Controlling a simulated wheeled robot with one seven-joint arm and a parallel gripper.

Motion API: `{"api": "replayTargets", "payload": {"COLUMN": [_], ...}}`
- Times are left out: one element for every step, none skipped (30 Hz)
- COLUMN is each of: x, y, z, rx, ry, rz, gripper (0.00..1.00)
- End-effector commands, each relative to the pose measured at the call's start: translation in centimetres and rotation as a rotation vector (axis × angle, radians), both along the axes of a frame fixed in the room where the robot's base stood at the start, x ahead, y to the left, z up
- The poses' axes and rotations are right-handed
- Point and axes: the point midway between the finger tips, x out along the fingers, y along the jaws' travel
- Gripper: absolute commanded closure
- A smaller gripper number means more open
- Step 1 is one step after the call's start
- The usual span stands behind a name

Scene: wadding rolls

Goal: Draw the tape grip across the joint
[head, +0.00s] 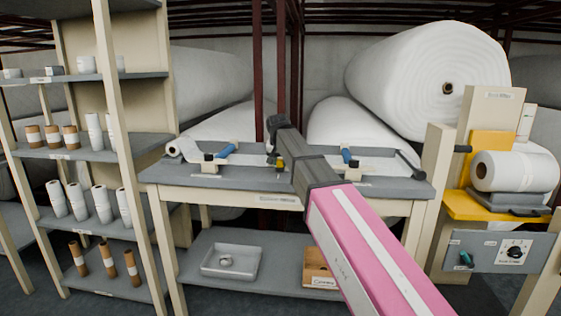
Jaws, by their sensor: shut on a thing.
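My gripper (275,161) is low over the middle of the grey bench top, partly hidden by my own arm. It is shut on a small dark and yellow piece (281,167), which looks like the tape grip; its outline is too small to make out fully. White wadding strip lies on the bench to the left (205,146) and right (385,164) of my gripper. The joint between them is hidden behind my arm. A blue-handled clamp (228,150) stands on the left side and another (347,156) on the right.
A small white roll (183,149) sits at the bench's left end. Shelves with rolls (96,205) stand at left. A machine with a yellow bracket (480,204) stands close at right. A white tray (231,261) and a cardboard box (318,268) are on the lower shelf.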

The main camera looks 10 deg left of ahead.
Motion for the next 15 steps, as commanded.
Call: {"api": "replayTargets", "payload": {"x": [-0.46, -0.47, -0.49, -0.52, -0.53, -0.53, -0.51, -0.48, -0.45, -0.43, -0.4, -0.38, -0.35, -0.34, -0.34], "y": [0.0, -0.01, -0.01, -0.01, -0.02, -0.02, -0.02, -0.02, -0.02, -0.03, -0.03, -0.02, -0.02, -0.02, -0.02], "z": [-0.06, -0.07, -0.07, -0.08, -0.08, -0.08, -0.08, -0.08, -0.07, -0.07, -0.06, -0.06, -0.06, -0.04, 0.0], "rx": [0.001, 0.001, 0.001, 0.001, 0.001, 0.001, 0.001, 0.001, 0.001, 0.001, 0.001, 0.001, 0.001, 0.001, 0.001], "ry": [0.007, 0.007, 0.007, 0.008, 0.008, 0.008, 0.007, 0.007, 0.007, 0.006, 0.006, 0.006, 0.005, 0.005, 0.005], "rz": [0.0, 0.0, 0.0, 0.0, 0.0, 0.001, 0.0, 0.0, 0.0, 0.0, 0.0, 0.0, 0.0, 0.0, 0.0], "gripper": [1.0, 1.0, 1.0, 1.0, 0.61, 0.48, 0.45, 0.45, 0.45, 0.45, 0.45, 0.45, 0.45, 0.45, 0.45]}}
